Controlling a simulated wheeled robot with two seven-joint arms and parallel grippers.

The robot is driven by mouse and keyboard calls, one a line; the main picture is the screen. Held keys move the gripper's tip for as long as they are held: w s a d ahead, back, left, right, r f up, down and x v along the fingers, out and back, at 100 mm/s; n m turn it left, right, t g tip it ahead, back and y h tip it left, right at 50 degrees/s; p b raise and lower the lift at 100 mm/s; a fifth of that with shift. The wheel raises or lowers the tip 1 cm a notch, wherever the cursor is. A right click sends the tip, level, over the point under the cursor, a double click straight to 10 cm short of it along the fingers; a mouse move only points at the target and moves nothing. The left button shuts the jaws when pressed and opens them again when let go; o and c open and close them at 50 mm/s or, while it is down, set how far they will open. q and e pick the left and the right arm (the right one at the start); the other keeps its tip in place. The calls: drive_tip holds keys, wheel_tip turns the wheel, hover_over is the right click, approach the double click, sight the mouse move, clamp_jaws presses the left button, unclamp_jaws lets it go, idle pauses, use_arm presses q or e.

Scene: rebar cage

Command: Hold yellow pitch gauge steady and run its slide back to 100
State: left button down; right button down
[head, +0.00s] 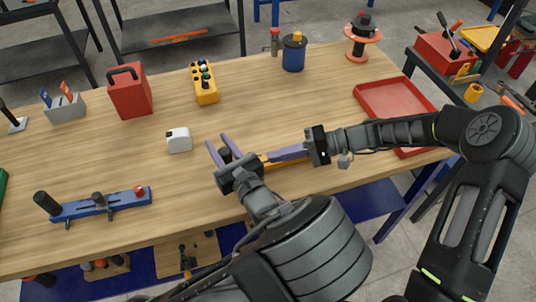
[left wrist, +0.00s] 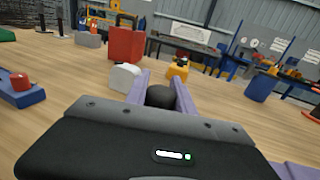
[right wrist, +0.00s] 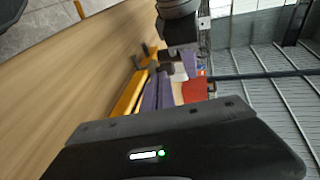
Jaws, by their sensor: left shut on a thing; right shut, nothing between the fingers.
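The yellow pitch gauge (head: 285,163) lies on the wooden table, partly hidden by my grippers. Its yellow bar (right wrist: 128,97) shows beside my right fingers in the right wrist view. My left gripper (head: 224,150) is shut on a black knob (left wrist: 161,97), which stands at the gauge's left end between the purple fingers. My right gripper (head: 274,155) is shut and empty, with its fingers alongside the bar, close to it; I cannot tell whether they touch. The slide and the scale marks cannot be made out.
A blue gauge with a red knob (head: 102,204) lies at the front left. A white box (head: 179,140), red can (head: 130,93) and yellow button box (head: 205,83) stand behind. A red tray (head: 392,92) is at right.

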use_arm(q)
drive_tip(key=shift+a, duration=0.1)
use_arm(e)
drive_tip(key=v, duration=1)
drive_tip(key=shift+d+r, duration=0.1)
drive_tip(key=shift+d, duration=0.25)
use_arm(q)
drive_tip(key=c, duration=1)
unclamp_jaws()
drive_tip(key=shift+s, duration=0.1)
drive_tip(key=v, duration=1.2)
